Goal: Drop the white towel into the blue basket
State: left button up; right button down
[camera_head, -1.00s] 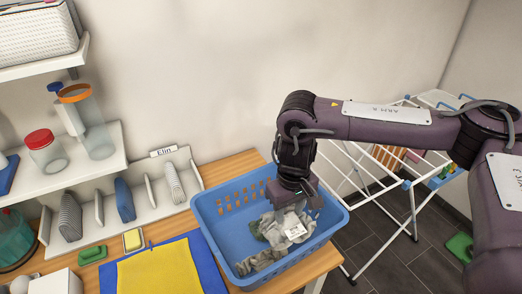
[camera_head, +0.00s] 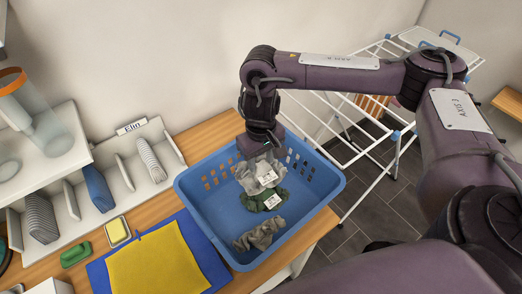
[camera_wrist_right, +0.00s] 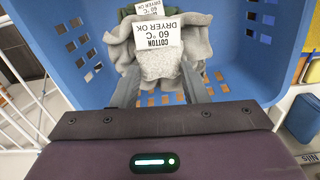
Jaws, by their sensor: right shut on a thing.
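The blue basket (camera_head: 205,222) stands on the wooden counter. My right gripper (camera_head: 260,152) points down inside the far part of the basket opening, shut on a pale grey-white towel with a white care label, taken as the white towel (camera_head: 249,178). The white towel fills the top middle of the right wrist view (camera_wrist_right: 162,62), pinched between the two fingers (camera_wrist_right: 160,88); the label reads cotton, 60 °C, dryer ok. It hangs close above a dark green cloth (camera_head: 254,203); whether they touch is unclear. My left gripper is out of view.
A grey cloth (camera_head: 258,234) lies in the basket's near part. A yellow cloth (camera_head: 155,262) on a blue one, a sponge (camera_head: 117,231) and a divider shelf (camera_head: 120,160) are left of the basket. A white drying rack (camera_head: 365,110) stands behind right.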

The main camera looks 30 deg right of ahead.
aim_at(261, 163)
jog(key=shift+w+f, duration=0.1)
jog(key=shift+f, duration=0.3)
jog(key=shift+s+r, duration=0.15)
jog(key=shift+s, duration=0.15)
jog(key=c, duration=1.1)
grip_release()
jog(key=o, duration=0.3)
jog(key=shift+w, duration=0.2)
jog(key=shift+o, duration=0.2)
jog(key=shift+s, duration=0.1)
jog(key=shift+r, duration=3.8)
